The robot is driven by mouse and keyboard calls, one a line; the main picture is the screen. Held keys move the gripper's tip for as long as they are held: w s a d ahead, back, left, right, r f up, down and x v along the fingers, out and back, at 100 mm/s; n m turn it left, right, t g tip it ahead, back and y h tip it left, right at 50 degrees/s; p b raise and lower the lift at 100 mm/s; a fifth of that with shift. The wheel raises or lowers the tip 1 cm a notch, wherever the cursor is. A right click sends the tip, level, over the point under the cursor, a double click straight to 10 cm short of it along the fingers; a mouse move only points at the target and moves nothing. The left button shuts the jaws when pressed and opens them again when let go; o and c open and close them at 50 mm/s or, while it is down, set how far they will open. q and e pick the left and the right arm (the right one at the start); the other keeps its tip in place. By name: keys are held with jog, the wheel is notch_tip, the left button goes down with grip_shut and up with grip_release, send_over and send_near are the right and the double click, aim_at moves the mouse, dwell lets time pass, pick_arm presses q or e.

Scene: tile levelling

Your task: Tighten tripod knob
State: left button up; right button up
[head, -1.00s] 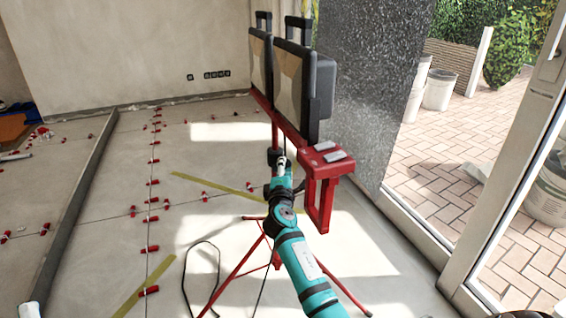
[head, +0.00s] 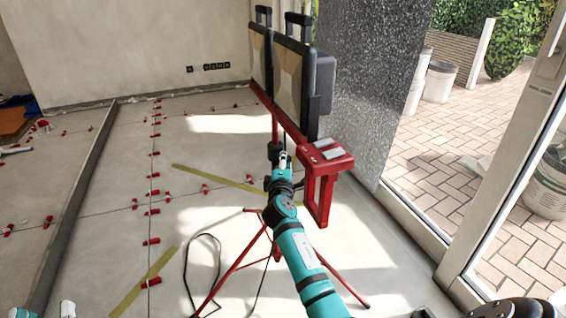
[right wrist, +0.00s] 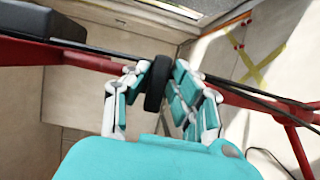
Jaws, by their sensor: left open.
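The red tripod (head: 321,204) stands on the tiled floor with two black-framed work lights (head: 292,90) on its crossbar. Its black round knob (right wrist: 158,83) shows in the right wrist view between the teal-and-white fingers of my right gripper (right wrist: 161,78). The fingertips lie close against both sides of the knob, and the gripper appears shut on it. In the head view, my right gripper (head: 284,160) is at the tripod's mast, and the knob is hard to make out there. My left gripper (head: 44,311) shows only as two separated white fingertips at the bottom left edge, open and empty, away from the tripod.
A dark cable (head: 208,240) loops on the floor left of the tripod legs. Red levelling clips (head: 152,242) dot the tile joints. A grey speckled pillar (head: 365,90) and a glass door frame (head: 500,185) stand right of the tripod.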

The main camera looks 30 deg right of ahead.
jog(key=shift+o, duration=1.3)
jog(key=v, duration=0.7)
jog(key=shift+s, duration=0.2)
jog(key=shift+a, duration=0.2)
